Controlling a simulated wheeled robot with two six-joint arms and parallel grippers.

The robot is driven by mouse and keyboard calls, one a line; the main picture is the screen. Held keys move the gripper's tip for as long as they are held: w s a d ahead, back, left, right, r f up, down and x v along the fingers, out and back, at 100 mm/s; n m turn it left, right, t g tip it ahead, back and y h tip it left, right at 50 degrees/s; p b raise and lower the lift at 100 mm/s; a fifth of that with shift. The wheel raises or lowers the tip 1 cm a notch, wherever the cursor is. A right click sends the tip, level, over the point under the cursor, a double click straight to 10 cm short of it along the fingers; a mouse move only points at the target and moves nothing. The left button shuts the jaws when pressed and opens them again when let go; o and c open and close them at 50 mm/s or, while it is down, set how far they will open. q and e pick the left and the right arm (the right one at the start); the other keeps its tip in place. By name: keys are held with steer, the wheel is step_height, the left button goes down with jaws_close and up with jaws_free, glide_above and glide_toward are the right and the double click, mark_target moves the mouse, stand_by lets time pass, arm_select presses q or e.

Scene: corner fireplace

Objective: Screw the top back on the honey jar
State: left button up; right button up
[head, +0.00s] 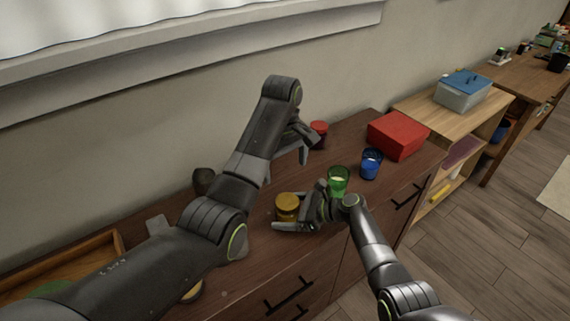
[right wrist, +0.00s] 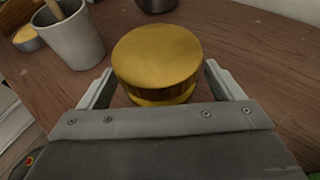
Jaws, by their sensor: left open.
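The honey jar (head: 287,204) stands upright on the brown dresser top, near its front edge. In the right wrist view a round gold top (right wrist: 157,52) covers it, with a brown band and a yellow part below. Whether the top is screwed tight cannot be told. My right gripper (head: 304,208) is low at the jar, one finger on each side, with narrow gaps showing between fingers and jar in the wrist view. My left gripper (head: 288,164) is open and empty, above the dresser behind the jar, with its fingers pointing down.
A green glass (head: 338,180) stands close right of my right gripper, with a blue glass (head: 371,163) and red box (head: 397,140) beyond. A red-topped jar (head: 319,133) is beside my left gripper. A grey cup (right wrist: 72,40) holding a wooden stick stands left of the jar.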

steer(key=v, duration=1.7)
steer(key=shift+d, duration=0.15)
steer(key=shift+r, duration=0.1)
